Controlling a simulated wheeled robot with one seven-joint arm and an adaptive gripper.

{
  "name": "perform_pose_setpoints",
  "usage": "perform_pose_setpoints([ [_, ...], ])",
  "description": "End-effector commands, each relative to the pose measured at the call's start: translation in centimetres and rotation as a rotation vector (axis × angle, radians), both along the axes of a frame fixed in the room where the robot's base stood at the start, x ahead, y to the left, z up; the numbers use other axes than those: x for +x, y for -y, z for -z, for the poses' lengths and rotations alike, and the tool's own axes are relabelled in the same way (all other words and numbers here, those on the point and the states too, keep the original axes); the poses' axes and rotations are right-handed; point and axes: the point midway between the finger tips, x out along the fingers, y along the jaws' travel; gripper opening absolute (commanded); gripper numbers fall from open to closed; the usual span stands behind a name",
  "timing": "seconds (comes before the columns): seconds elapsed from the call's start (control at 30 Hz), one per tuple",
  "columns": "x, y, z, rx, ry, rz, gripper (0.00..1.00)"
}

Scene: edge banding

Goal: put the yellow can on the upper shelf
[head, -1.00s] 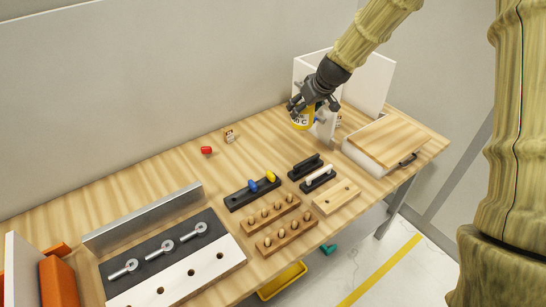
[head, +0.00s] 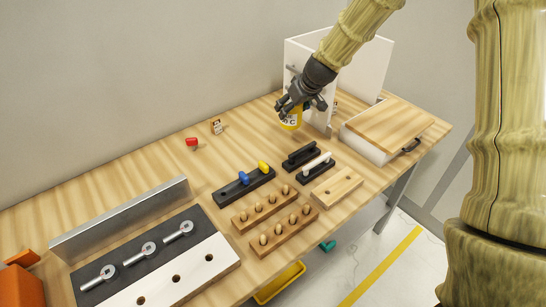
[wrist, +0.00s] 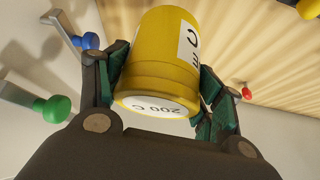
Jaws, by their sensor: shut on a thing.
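The yellow can (head: 291,119) with a white label is held in my gripper (head: 303,103) above the back of the wooden table in the head view. In the wrist view the can (wrist: 162,60) sits between the two fingers, which are shut on its sides. Its end face carries the print "200 C". The white open unit (head: 305,58) stands just behind and to the right of my gripper. My arm covers part of it, and no upper shelf can be made out clearly.
A white box with a wooden lid (head: 389,125) stands to the right on the table. Black holders (head: 302,155) and wooden peg racks (head: 265,205) lie in front. A red item (head: 192,143) and a small labelled box (head: 216,127) lie left, with bare table around them.

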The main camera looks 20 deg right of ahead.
Motion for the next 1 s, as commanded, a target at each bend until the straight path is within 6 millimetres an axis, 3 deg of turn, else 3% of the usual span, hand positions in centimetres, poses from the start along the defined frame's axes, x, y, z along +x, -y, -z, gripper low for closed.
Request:
perform_pose_setpoints([
  [0.4, 0.0, 0.0, 4.7, 0.002, -0.002, 0.002, 0.29],
  [0.67, 0.0, 0.0, 6.1, 0.000, 0.000, 0.000, 0.29],
  [1.0, 0.0, 0.0, 9.3, 0.002, -0.002, 0.000, 0.29],
])
